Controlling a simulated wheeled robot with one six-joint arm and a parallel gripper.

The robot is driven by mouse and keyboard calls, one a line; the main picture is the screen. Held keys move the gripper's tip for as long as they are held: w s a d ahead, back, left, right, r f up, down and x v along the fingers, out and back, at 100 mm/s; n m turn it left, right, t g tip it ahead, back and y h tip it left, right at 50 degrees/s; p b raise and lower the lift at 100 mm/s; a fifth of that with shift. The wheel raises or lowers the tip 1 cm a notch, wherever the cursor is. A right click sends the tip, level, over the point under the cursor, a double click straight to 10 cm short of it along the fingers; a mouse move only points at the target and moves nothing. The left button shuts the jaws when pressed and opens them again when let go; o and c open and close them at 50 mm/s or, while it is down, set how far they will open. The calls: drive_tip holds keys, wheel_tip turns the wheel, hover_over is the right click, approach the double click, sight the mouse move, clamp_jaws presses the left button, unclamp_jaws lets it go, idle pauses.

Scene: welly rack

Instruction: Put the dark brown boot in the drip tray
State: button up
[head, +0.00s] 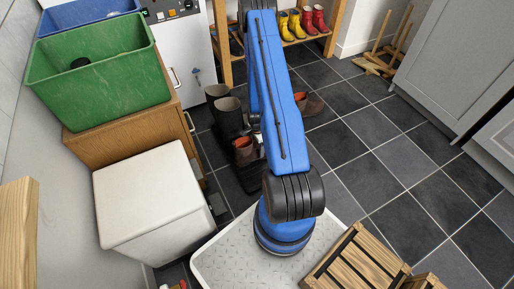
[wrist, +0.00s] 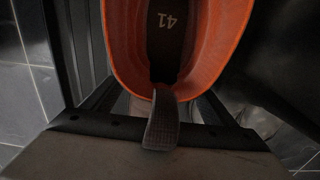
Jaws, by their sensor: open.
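In the head view a brown ankle boot (head: 243,151) with an orange lining stands left of my blue arm. A similar orange-lined boot (head: 314,104) shows right of the arm, partly hidden by it. I cannot tell which is the dark brown one. The wrist view looks down into an orange-lined boot (wrist: 178,75) marked 41, its dark pull tab (wrist: 161,122) towards my gripper (wrist: 155,108). My gripper is open close to this boot's back edge; the arm mostly hides it in the head view. A black ribbed surface (wrist: 84,45), seemingly the drip tray, lies beside the boot.
Tall dark boots (head: 229,117) stand beside the wooden cabinet (head: 130,140). A white bin (head: 150,200) is at the left, and a wooden crate (head: 358,262) at the lower right. Yellow and red wellies (head: 291,24) are on the rack. Tiled floor (head: 400,160) is clear at right.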

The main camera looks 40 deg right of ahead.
wheel_tip(320, 180, up, 12)
drive_tip(key=shift+f, duration=0.15)
idle(0.4)
idle(0.5)
